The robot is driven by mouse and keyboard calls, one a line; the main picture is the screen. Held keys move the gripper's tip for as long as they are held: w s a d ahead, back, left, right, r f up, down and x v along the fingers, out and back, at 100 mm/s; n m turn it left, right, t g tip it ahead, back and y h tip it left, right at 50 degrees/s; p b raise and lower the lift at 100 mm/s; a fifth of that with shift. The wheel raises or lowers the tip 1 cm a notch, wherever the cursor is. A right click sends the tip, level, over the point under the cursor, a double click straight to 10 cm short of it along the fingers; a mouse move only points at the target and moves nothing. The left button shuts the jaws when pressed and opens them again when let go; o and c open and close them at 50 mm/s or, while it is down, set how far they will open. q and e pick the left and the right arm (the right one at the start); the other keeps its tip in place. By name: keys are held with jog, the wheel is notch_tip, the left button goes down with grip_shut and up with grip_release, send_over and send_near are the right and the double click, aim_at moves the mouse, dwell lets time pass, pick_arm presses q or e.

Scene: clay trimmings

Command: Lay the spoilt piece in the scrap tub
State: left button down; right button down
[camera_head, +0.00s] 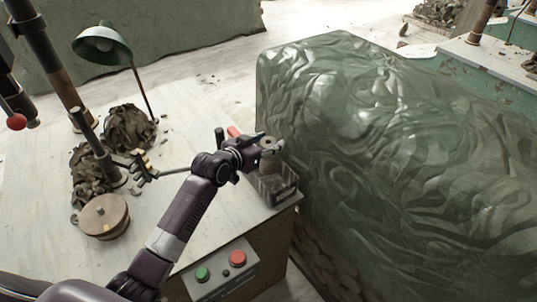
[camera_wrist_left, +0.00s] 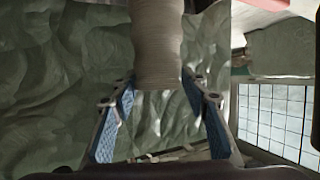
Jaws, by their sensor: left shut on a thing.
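My left gripper (camera_head: 262,143) is at the right end of the worktop, shut on a grey-beige cylindrical piece (camera_head: 269,163) with a round end facing up. In the left wrist view the ribbed piece (camera_wrist_left: 158,45) comes down from the top edge, between the two blue-padded fingers (camera_wrist_left: 162,115). A dark box (camera_head: 283,192), which looks like the scrap tub, is at the worktop's right corner, right below the piece. I cannot tell whether the piece touches the tub or is inside its rim. My right gripper is not in view.
A large green draped cover (camera_head: 390,150) stands close to the right of the worktop (camera_head: 185,110). A round wooden disc (camera_head: 104,216), dark clay heaps (camera_head: 130,128) and a green lamp (camera_head: 102,44) are on the left. A button box (camera_head: 222,270) is at the front edge.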

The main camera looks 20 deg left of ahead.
aim_at(263, 159)
pick_arm(q)
notch_tip(263, 159, down, 2)
jog(key=shift+f, duration=0.1)
jog(key=shift+w+f, duration=0.1)
jog(key=shift+f, duration=1.9)
jog(key=c, duration=1.1)
grip_release()
jog(key=shift+f, duration=0.15)
jog(key=shift+c, duration=0.2)
jog(key=shift+r, duration=0.2)
jog(key=b+v, duration=0.1)
jog(key=v, duration=1.1)
